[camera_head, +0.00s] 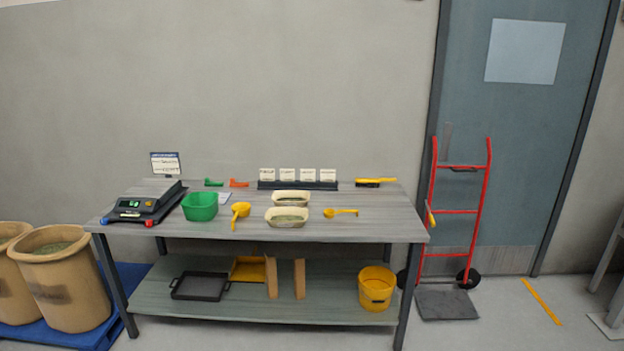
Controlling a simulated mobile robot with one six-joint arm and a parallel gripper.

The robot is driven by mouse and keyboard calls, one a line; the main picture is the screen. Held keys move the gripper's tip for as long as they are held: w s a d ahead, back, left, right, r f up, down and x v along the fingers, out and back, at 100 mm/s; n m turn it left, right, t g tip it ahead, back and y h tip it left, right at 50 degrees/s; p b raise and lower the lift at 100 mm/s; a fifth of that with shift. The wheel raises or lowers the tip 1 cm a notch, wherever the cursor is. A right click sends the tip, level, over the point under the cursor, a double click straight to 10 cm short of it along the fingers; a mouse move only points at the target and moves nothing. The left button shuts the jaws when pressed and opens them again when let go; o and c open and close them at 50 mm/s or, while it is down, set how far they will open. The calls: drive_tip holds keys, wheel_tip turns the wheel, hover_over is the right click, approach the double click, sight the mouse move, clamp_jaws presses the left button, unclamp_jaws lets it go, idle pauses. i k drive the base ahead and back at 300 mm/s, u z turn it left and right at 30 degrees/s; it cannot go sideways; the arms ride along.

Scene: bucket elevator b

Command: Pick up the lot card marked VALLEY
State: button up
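Several small white lot cards stand upright in a row in a dark holder (298,185) at the back of the grey table. I see a leftmost card (267,174), a second card (287,174), a third card (307,174) and a rightmost card (328,175). Each carries a line of dark print that is too small to read, so I cannot tell which one is marked VALLEY. My gripper is not in view.
The table (370,225) holds a scale (145,205), a green bowl (200,206), yellow scoops, two sample trays (289,222) in front of the cards, and a yellow brush (375,182). A red hand truck (456,212) stands right of it; sacks (62,285) stand left.

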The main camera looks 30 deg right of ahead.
sight(306, 174)
drive_tip(key=i, duration=0.95)
drive_tip(key=u, duration=0.05)
